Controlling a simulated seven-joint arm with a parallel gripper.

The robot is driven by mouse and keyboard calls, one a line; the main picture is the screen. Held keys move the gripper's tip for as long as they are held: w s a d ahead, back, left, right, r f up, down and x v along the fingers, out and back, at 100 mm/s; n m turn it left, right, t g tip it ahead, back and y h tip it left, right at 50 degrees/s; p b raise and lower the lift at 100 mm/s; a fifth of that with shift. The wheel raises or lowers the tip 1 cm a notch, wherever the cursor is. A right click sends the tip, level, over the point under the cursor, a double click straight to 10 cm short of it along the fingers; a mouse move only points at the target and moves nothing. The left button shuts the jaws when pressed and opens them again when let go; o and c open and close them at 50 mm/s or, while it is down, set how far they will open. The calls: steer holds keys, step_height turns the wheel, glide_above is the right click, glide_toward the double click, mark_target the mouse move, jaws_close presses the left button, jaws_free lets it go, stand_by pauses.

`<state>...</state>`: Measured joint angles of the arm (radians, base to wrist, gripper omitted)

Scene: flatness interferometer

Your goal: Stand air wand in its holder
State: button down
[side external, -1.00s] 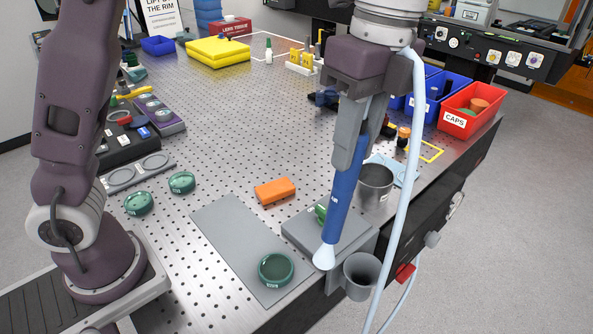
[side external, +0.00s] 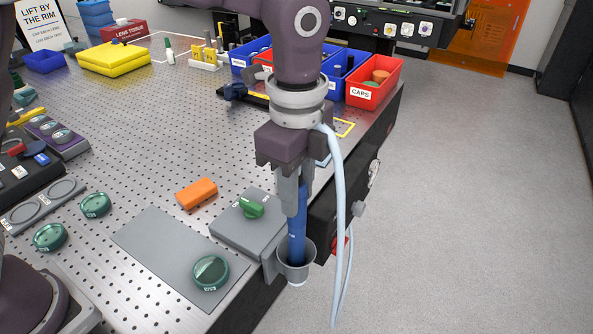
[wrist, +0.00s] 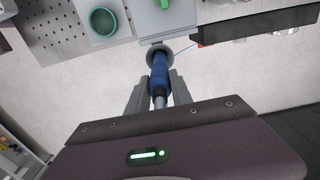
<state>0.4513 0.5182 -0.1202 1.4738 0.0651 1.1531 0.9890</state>
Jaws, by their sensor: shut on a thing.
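The blue air wand (side external: 297,236) stands upright with its lower end inside the grey cup-shaped holder (side external: 297,272) on the table's front edge. A pale tip shows just under the holder. My gripper (side external: 292,208) is shut on the wand's upper part, above the holder's rim. In the wrist view the wand (wrist: 159,75) runs between my fingers (wrist: 158,95) into the round holder (wrist: 158,49). A pale hose (side external: 338,190) hangs from beside my gripper down past the table edge.
A grey block with a green knob (side external: 251,207) sits beside the holder. A grey mat (side external: 165,250) carries a green-rimmed round part (side external: 210,272). An orange block (side external: 196,193) lies behind. A red CAPS bin (side external: 374,84) and blue bins stand farther back.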

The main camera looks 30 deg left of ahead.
steer(key=shift+f, duration=1.7)
stand_by(0.3)
steer(key=c, duration=1.1)
jaws_free()
steer(key=shift+o, duration=0.2)
step_height(320, 180, up, 7)
steer(key=shift+r, duration=0.1)
